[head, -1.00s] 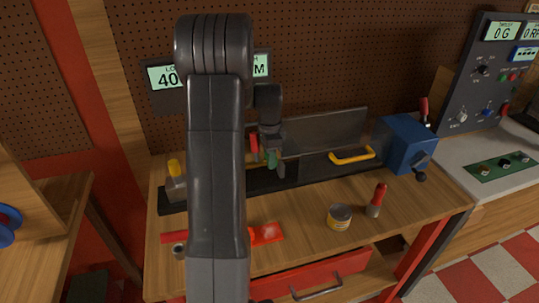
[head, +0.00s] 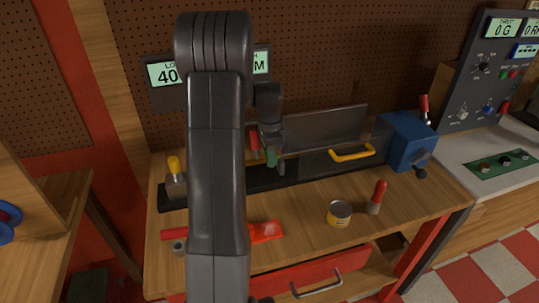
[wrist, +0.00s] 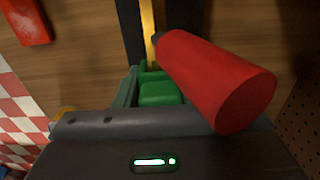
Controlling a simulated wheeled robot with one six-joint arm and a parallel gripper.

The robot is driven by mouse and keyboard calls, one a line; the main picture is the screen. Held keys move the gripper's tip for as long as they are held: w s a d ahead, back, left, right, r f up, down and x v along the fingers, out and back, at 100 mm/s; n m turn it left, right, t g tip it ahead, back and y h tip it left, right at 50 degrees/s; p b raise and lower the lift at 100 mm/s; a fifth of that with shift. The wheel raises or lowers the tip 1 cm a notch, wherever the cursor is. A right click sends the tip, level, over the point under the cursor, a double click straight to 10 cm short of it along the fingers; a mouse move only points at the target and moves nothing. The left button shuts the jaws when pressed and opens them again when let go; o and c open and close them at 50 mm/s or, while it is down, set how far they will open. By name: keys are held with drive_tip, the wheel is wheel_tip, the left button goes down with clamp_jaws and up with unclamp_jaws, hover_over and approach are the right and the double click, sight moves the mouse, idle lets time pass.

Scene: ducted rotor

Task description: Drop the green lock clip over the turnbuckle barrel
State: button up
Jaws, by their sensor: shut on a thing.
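In the head view my gripper (head: 272,150) is over the dark rail at the back of the bench, partly behind my arm. The green lock clip (head: 271,157) is between its jaws; it also shows in the wrist view (wrist: 158,92), gripped at the jaws. A red cylinder (wrist: 215,80) stands close beside the clip and hides one finger; it shows as a small red upright (head: 254,143) in the head view. A brass-yellow rod (wrist: 148,30) runs beyond the clip. I cannot make out the turnbuckle barrel for certain, or whether the clip touches anything.
A blue box (head: 403,141) and a yellow handle (head: 352,153) are to the right. A can (head: 339,214) and a red-handled tool (head: 377,197) stand on the front of the bench. A red tool (head: 264,231) lies near my arm. A yellow-topped fixture (head: 175,176) is at the left.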

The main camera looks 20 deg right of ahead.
idle(0.3)
drive_tip(key=o, duration=1.1)
drive_tip(key=shift+r, duration=0.1)
wheel_tip(320, 180, up, 14)
drive_tip(key=shift+f+b, duration=0.2)
drive_tip(key=shift+b, duration=0.45)
wheel_tip(320, 180, down, 14)
drive_tip(key=shift+r+p, duration=0.1)
drive_tip(key=shift+p, duration=0.6)
drive_tip(key=shift+r, duration=0.1)
